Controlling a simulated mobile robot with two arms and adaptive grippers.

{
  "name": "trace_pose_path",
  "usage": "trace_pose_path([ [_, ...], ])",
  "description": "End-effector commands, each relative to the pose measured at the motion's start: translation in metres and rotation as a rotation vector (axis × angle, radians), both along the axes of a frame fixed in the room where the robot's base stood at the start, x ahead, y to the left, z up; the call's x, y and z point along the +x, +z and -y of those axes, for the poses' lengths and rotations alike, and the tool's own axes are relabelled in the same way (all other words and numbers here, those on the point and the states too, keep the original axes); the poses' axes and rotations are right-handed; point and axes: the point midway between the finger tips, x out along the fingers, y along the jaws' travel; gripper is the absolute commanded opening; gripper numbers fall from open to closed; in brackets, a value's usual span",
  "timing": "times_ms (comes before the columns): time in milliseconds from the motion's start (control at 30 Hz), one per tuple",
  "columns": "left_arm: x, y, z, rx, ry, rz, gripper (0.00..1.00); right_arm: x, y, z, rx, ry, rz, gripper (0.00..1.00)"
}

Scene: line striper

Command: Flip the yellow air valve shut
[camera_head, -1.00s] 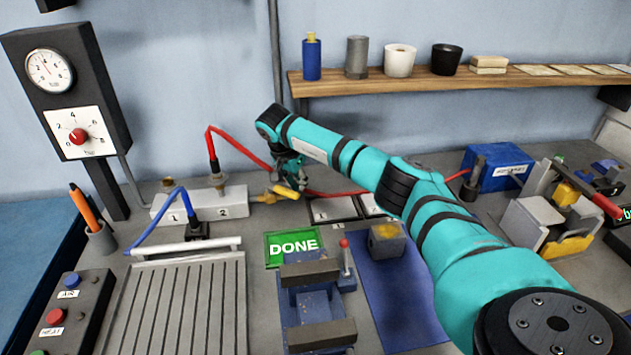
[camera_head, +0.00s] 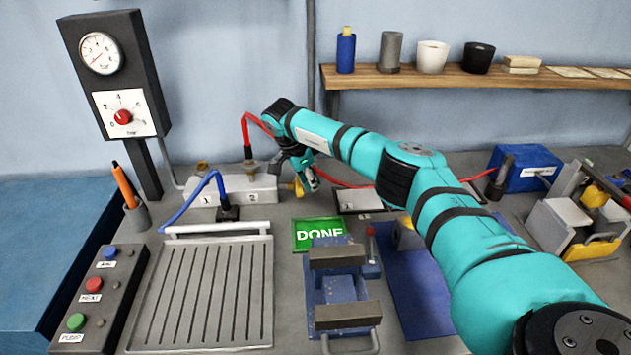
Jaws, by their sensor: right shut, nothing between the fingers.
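The yellow air valve (camera_head: 298,187) sits at the right end of the grey manifold block (camera_head: 262,190) marked 1 and 2. Only a small part of its yellow handle shows, seeming to stand crosswise to the block; my right gripper partly hides the rest. My right gripper (camera_head: 313,183) is shut and empty, pointing down right beside the valve on its right side. I cannot tell whether it touches the handle. My left gripper is not in view.
A red hose (camera_head: 245,130) rises behind the block, and a blue hose (camera_head: 190,202) plugs in near it. A gauge post (camera_head: 135,70) stands at the left. A shelf (camera_head: 450,78) is above.

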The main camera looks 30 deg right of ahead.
Motion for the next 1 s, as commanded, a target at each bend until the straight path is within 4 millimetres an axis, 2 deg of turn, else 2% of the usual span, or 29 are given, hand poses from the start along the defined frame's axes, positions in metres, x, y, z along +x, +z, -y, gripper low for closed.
trace_pose_path([
  [767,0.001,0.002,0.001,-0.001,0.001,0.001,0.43,0.001,0.000,-0.009,0.006,0.008,-0.001,0.00],
  [1000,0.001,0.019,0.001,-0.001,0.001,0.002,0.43,0.001,0.021,-0.014,0.007,0.009,0.001,0.00],
])
